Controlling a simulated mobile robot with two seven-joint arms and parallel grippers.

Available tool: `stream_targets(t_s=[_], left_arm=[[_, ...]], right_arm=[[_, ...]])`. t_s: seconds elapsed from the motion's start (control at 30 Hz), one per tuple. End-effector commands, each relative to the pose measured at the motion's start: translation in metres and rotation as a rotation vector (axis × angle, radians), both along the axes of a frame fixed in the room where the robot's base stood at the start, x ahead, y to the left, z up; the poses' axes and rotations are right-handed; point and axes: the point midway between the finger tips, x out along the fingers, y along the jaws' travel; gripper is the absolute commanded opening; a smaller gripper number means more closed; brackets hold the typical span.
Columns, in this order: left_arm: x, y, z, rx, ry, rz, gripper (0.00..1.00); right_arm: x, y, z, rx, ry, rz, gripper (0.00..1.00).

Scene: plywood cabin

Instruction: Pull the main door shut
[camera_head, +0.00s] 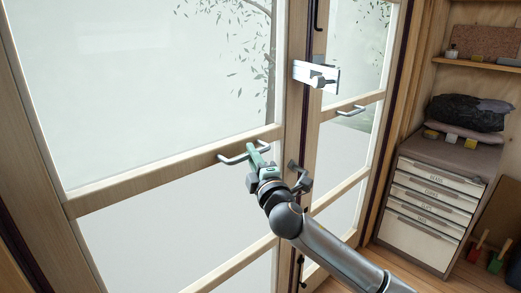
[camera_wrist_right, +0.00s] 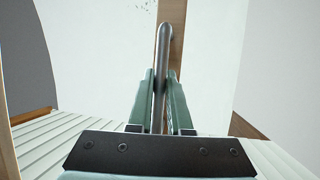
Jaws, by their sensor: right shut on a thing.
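The main door (camera_head: 150,185) is a wooden-framed leaf with large glass panes, filling the left and middle of the head view. Its metal bar handle (camera_head: 232,159) sits on the middle rail. My right gripper (camera_head: 256,156) is shut on this handle, with green fingers on either side of the bar. The right wrist view shows the handle bar (camera_wrist_right: 162,70) running between the fingers (camera_wrist_right: 161,100). I cannot tell how far the door stands from its frame. My left gripper is not in view.
A second glazed leaf (camera_head: 343,145) with its own handle (camera_head: 351,111) stands to the right. A metal lock plate (camera_head: 302,71) is on the post between. Further right are a drawer cabinet (camera_head: 414,240) and a shelf (camera_head: 480,65). Wooden floor shows at the bottom right.

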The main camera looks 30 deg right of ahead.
Motion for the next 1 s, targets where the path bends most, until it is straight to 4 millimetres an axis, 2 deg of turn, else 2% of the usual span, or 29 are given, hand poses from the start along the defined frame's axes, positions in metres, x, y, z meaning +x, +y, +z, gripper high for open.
stream_targets(t_s=[0.4, 0.43, 0.67, 1.0], left_arm=[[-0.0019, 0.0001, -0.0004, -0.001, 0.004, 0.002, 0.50], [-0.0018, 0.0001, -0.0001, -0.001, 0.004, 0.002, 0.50], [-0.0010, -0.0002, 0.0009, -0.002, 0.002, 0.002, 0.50], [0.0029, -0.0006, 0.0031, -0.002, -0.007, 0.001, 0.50]], right_arm=[[-0.0031, 0.0053, -0.0022, -0.001, 0.004, -0.008, 0.00], [-0.0031, 0.0053, -0.0022, -0.001, 0.004, -0.008, 0.21], [-0.0027, 0.0046, -0.0006, 0.000, 0.001, -0.009, 0.47], [-0.0059, 0.0049, -0.0004, 0.000, -0.001, -0.008, 0.47]])
